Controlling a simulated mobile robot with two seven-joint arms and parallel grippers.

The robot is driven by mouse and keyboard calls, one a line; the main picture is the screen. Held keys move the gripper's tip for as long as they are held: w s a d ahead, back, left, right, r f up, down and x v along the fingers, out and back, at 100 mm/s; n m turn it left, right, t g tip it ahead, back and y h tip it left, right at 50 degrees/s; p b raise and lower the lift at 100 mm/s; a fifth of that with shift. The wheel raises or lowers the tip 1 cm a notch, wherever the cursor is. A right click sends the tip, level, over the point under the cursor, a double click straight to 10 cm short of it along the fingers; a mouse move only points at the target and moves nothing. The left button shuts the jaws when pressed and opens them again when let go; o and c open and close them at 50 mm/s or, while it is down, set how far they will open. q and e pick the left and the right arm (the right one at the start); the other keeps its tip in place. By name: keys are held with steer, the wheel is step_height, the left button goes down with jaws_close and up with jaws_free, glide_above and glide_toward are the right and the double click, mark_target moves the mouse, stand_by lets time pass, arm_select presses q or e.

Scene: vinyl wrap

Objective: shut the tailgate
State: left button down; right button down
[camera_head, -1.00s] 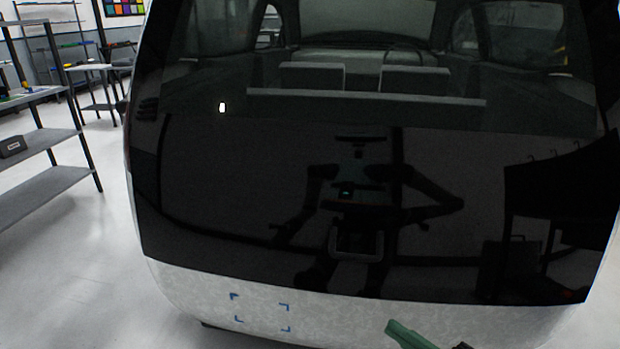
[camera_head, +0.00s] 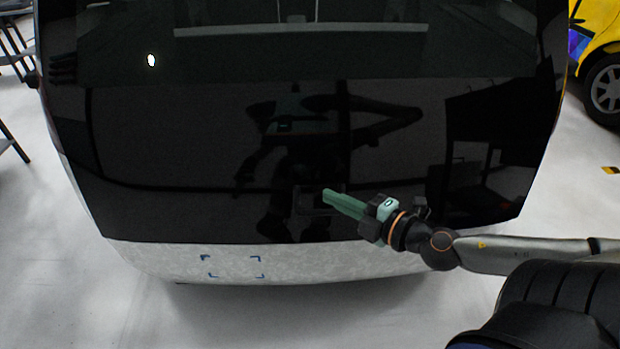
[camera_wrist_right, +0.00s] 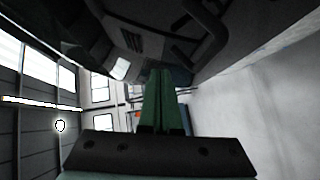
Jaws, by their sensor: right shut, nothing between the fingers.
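The car's tailgate (camera_head: 215,160) is a glossy black panel with a dark window above, filling most of the head view. It hangs down to the pale bumper (camera_head: 310,262); I see no clear gap there, but cannot tell whether it is latched. My right gripper (camera_head: 327,194) has green fingers and is shut and empty. It is in front of the tailgate's lower part; contact cannot be told. In the right wrist view its fingers (camera_wrist_right: 160,72) are together, pointing up the picture. My left gripper is not in view.
Blue corner marks (camera_head: 232,266) are on the bumper's left part. A yellow car (camera_head: 598,60) stands at the far right, and a dark shelf frame (camera_head: 14,40) at the far left. The panel mirrors my body.

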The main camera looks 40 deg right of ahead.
mark_target(298, 172)
steer(key=shift+b+x, duration=0.7)
steer(key=shift+x, duration=1.4)
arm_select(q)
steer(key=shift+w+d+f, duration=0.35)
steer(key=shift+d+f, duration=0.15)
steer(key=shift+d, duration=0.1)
arm_select(e)
steer(key=shift+w+d+f, duration=0.25)
steer(key=shift+w+d, duration=0.05)
steer(key=shift+w, duration=0.6)
steer(key=shift+w+d+f, duration=0.25)
steer(key=shift+w+d, duration=0.05)
steer(key=shift+w, duration=0.6)
steer(key=shift+w+d+f, duration=0.25)
steer(key=shift+w+d, duration=0.05)
steer(key=shift+w, duration=0.6)
